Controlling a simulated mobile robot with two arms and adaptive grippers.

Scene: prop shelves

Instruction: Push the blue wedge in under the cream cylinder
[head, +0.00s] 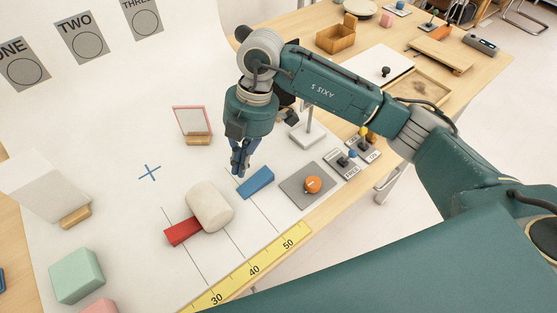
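The blue wedge (256,182) lies on the white mat, to the right of the cream cylinder (208,206), with a gap between them. The cylinder lies on its side. A red wedge (183,231) is against the cylinder's lower left side. My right gripper (240,172) points down just behind and left of the blue wedge, near its far end. Its fingers look closed together, with nothing seen between them. Whether it touches the wedge is hard to tell. My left gripper is not in view.
A grey plate with an orange knob (313,185) sits right of the blue wedge. A yellow ruler (250,270) runs along the front edge. A pink-framed panel (192,121) stands behind.

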